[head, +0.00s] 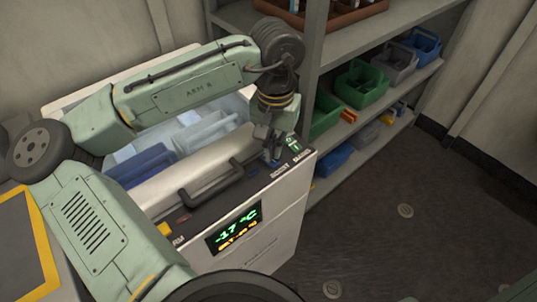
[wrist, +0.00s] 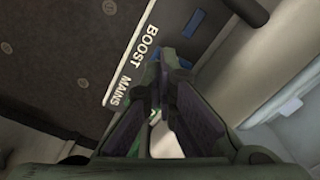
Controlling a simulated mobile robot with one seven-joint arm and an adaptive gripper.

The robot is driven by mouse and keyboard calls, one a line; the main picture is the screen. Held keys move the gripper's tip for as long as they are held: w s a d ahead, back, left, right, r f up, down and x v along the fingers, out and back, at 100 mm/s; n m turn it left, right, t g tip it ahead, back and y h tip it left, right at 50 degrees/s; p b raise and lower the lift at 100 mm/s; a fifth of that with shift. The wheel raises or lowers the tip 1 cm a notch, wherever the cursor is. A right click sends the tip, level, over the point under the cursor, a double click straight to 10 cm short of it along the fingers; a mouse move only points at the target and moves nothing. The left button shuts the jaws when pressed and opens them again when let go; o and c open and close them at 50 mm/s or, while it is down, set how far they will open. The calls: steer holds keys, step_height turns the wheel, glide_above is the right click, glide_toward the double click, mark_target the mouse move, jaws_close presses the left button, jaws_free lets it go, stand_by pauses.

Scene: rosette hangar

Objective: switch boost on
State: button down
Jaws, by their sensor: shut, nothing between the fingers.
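The freezer chest (head: 262,252) stands in the head view with a dark control strip along its front edge. In the wrist view the strip carries a white label (wrist: 138,62) reading BOOST and MAINS. A small blue switch part (wrist: 188,25) shows beside BOOST. In the head view a blue part (head: 276,161) sits just below my gripper (head: 268,152), and a green switch (head: 293,144) lies to its right. My gripper (wrist: 165,75) is shut and empty, pointing down at the strip by the labels. Its fingers partly hide the switches, so I cannot tell touching or the boost position.
The display (head: 235,228) reads -17 °C in green. Shelves (head: 385,85) with coloured bins stand behind at the right. The floor (head: 420,240) to the right is mostly clear.

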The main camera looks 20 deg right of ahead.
mark_target(274, 161)
steer(key=shift+f+b, duration=0.65)
steer(key=shift+f, duration=0.55)
stand_by(0.4)
steer(key=shift+r, duration=0.1)
step_height(274, 161, up, 4)
steer(key=p, duration=0.4)
steer(key=shift+r+p, duration=0.25)
steer(key=shift+p, duration=0.15)
steer(key=shift+r+p, duration=0.6)
steer(key=shift+r, duration=0.6)
